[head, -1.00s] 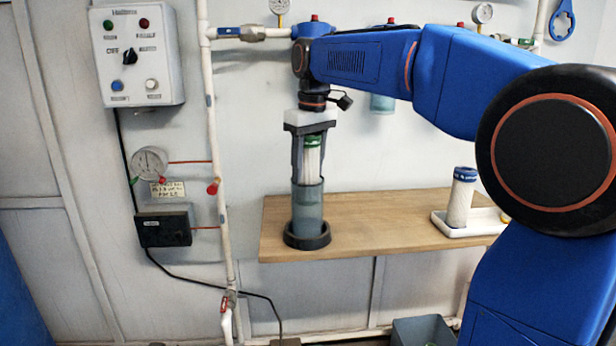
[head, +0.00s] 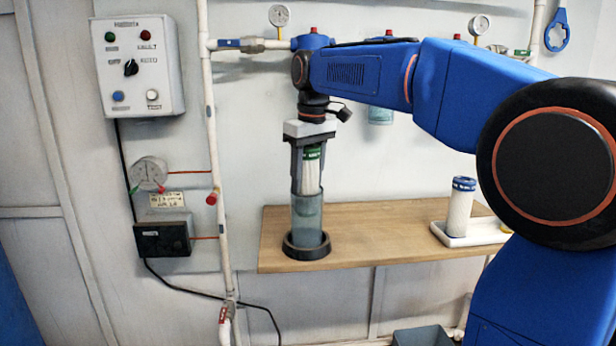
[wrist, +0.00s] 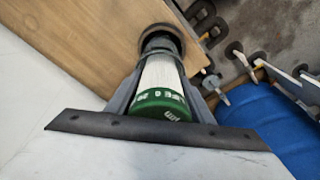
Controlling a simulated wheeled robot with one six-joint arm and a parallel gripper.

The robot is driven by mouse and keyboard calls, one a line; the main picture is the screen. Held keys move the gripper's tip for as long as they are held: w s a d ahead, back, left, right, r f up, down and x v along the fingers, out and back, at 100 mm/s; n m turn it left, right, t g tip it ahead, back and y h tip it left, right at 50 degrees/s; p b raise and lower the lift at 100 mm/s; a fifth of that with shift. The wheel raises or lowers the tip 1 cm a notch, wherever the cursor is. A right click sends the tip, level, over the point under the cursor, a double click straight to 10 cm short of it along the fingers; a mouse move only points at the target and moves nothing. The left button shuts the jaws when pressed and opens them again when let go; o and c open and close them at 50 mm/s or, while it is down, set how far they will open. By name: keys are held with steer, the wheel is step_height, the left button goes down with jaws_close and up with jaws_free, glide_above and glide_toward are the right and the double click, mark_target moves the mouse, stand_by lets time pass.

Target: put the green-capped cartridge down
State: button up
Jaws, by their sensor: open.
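The green-capped cartridge (head: 312,171) stands upright, its white pleated lower part inside a clear bluish cup (head: 307,222). Its green cap sticks up above the cup's rim. The cup sits in a black ring (head: 306,251) on the wooden shelf. My gripper (head: 309,186) is open and points straight down, with one finger on each side of the cartridge above the cup. In the wrist view, the green cap (wrist: 160,104) faces the camera between the two grey fingers (wrist: 163,80). The cartridge's bottom end is hard to make out through the cup.
A blue-capped cartridge (head: 461,205) stands on a white tray (head: 452,238) on the shelf (head: 380,241) at right. The shelf between cup and tray is clear. A vertical pipe (head: 219,200) and a control box (head: 138,67) are at left. A grey bin (head: 422,337) is below.

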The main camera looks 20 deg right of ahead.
mark_target(309, 146)
steer(key=shift+g, duration=0.4)
steer(key=shift+s+d+r, duration=0.1)
steer(key=shift+r, duration=2.15)
steer(key=shift+d+r, duration=0.1)
steer(key=shift+r, duration=2.15)
steer(key=s+d+f+m+t, duration=0.2)
steer(key=s+d+f, duration=0.1)
steer(key=s+f, duration=1.2)
steer(key=s+d+f+m+t, duration=0.2)
steer(key=s+d+f+m, duration=0.1)
steer(key=s+f, duration=1.2)
step_height(309, 146, down, 3)
steer(key=shift+d+f, duration=0.15)
steer(key=shift+d, duration=0.15)
